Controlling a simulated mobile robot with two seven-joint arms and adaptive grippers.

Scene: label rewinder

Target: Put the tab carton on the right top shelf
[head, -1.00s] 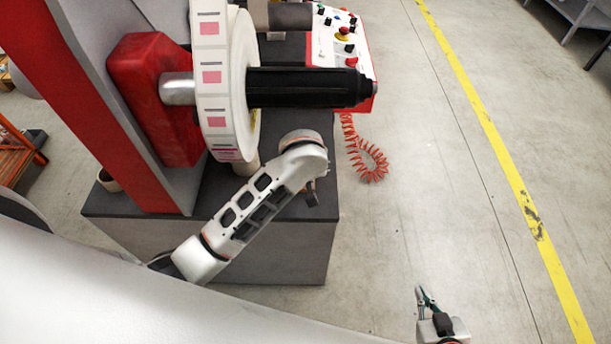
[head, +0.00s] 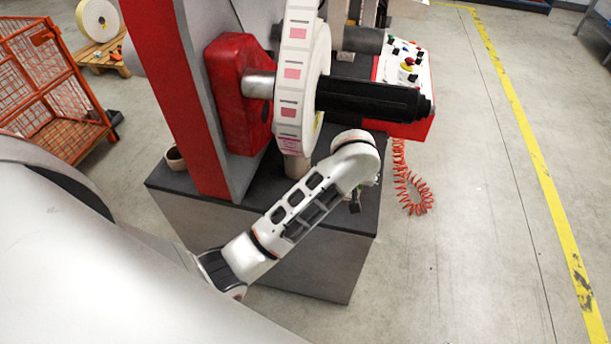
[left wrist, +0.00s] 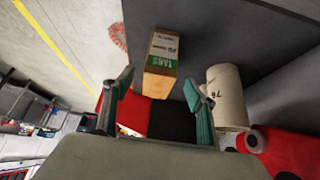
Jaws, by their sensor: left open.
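The tab carton (left wrist: 162,58), brown with a green band lettered "TABS", is in the left wrist view on the dark grey top of the machine base. My left gripper (left wrist: 159,82) is open; its two teal fingers stand apart either side of the carton's near end in the picture. I cannot tell whether they reach around it. In the head view, my left arm's link hides the carton and most of the left gripper; only a dark part shows below the wrist. My right gripper is in neither view. I cannot make out the right top shelf.
A cream core marked "76" (left wrist: 227,97) stands right of the carton in the wrist view. A label roll (head: 298,80) on a black shaft (head: 370,98) overhangs the base (head: 270,245). A control panel (head: 405,75) with coiled red hose (head: 412,195) is behind. Floor at right is clear.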

